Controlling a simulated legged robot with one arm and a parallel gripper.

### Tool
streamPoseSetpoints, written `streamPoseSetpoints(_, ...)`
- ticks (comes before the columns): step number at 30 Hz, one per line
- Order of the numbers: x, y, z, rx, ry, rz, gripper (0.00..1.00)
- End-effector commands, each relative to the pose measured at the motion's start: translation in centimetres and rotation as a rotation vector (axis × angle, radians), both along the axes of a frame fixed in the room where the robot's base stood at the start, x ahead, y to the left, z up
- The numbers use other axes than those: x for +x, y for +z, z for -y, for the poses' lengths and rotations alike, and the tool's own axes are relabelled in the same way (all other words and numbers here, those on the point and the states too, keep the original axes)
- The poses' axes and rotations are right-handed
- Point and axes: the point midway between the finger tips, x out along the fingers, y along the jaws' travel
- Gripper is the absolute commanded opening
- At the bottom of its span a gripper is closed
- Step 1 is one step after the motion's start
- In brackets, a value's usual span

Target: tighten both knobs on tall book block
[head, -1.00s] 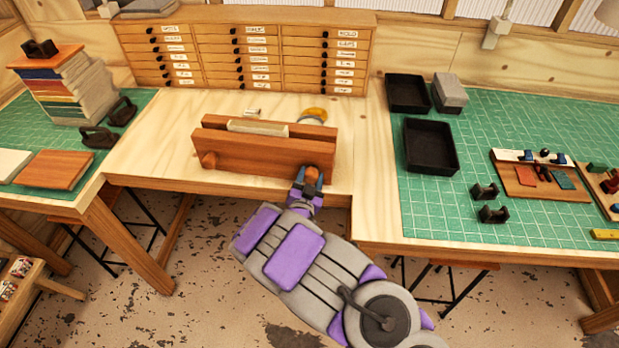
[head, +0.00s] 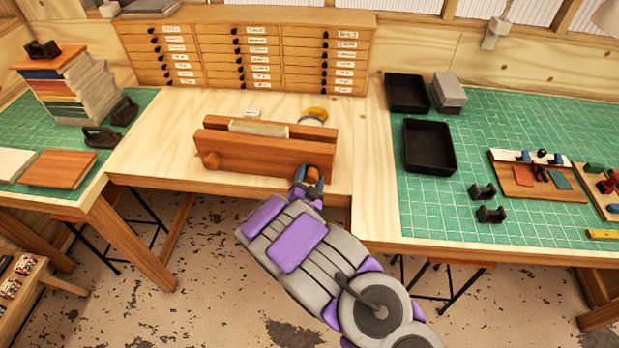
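A wooden press (head: 255,152) with two long boards stands on the middle bench, with the pale top of a book block (head: 258,129) showing between the boards. On the left bench stands a tall stack of books (head: 75,88) with a wooden board on top.
A drawer cabinet (head: 240,50) stands behind the press. A yellow-and-white roll (head: 314,116) lies just behind it. Black trays (head: 429,146) and small tools sit on the right green mat (head: 450,215). The bench left of the press is clear.

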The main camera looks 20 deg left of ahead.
Motion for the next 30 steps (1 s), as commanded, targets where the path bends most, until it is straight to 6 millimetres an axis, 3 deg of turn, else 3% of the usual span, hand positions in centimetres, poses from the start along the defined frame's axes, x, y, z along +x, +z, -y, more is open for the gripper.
streamPoseSetpoints(3,0.0,0.0,0.0,0.000,0.000,0.000,0.76)
streamPoseSetpoints(14,-0.6,0.0,0.1,-0.002,0.000,0.000,0.76)
streamPoseSetpoints(30,-8.3,0.0,1.1,-0.002,0.003,-0.002,0.76)
